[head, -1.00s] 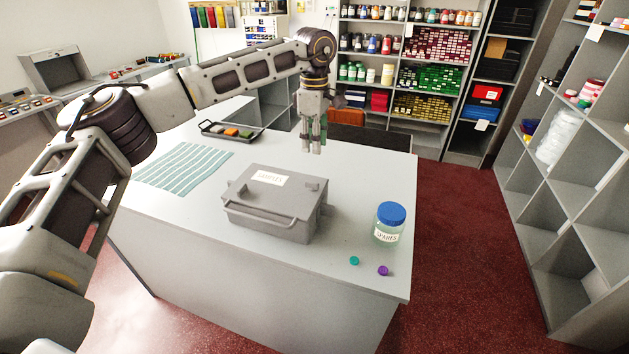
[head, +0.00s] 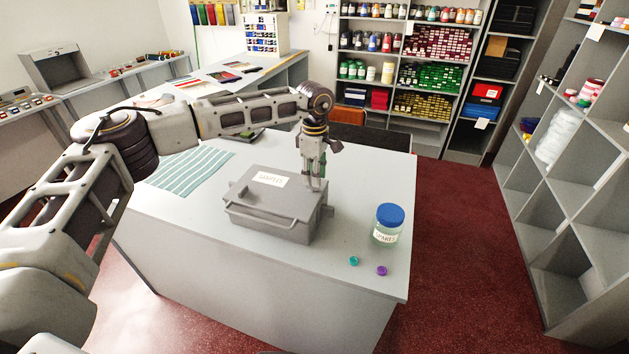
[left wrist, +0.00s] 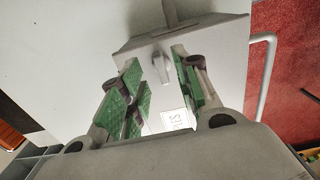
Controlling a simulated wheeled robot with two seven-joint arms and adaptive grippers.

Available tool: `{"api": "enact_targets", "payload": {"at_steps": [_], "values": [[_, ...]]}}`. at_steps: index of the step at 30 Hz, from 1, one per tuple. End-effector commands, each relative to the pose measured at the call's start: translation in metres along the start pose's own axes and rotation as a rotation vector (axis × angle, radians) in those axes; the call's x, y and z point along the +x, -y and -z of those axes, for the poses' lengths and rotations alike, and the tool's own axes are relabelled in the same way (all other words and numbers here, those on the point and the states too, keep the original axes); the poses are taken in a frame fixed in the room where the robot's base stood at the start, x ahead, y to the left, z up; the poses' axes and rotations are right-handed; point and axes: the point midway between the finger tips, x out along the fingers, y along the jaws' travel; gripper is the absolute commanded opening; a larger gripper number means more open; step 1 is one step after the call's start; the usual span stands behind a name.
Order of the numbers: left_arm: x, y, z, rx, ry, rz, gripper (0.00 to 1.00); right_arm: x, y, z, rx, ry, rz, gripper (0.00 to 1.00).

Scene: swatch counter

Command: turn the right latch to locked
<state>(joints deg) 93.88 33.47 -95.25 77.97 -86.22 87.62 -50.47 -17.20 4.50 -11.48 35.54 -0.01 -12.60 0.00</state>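A grey box (head: 270,222) with a white label (head: 270,179) on its lid and a carrying handle (head: 262,218) in front sits on the counter. My left gripper (head: 314,184) points down over the right end of the lid and hides most of the right latch in the head view. In the left wrist view the latch (left wrist: 161,68), a small grey knob, shows between and beyond the green-padded fingers. The fingers are apart, with nothing held; contact with the latch cannot be told. My right gripper is in neither view.
A blue-capped jar (head: 387,224) stands right of the box. A teal cap (head: 354,261) and a purple cap (head: 382,271) lie in front of it. The counter (head: 210,235) is clear front left.

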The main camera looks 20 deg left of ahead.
Motion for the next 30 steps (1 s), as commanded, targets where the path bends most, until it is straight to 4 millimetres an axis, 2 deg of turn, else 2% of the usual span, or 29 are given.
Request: {"api": "enact_targets", "payload": {"at_steps": [3, 9, 21, 28, 30], "values": [[0.014, 0.001, 0.000, 0.000, 0.000, 0.002, 0.32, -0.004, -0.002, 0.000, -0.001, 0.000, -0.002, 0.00], [0.029, 0.000, 0.000, 0.000, 0.001, 0.001, 0.32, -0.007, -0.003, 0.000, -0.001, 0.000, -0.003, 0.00], [0.034, 0.000, 0.000, 0.000, 0.000, 0.001, 0.32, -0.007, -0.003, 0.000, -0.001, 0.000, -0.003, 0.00], [0.033, 0.000, 0.000, 0.000, 0.000, 0.001, 0.03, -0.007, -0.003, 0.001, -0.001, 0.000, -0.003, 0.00], [0.033, 0.000, 0.000, 0.000, 0.000, 0.001, 0.00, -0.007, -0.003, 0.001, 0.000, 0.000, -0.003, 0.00]]}}
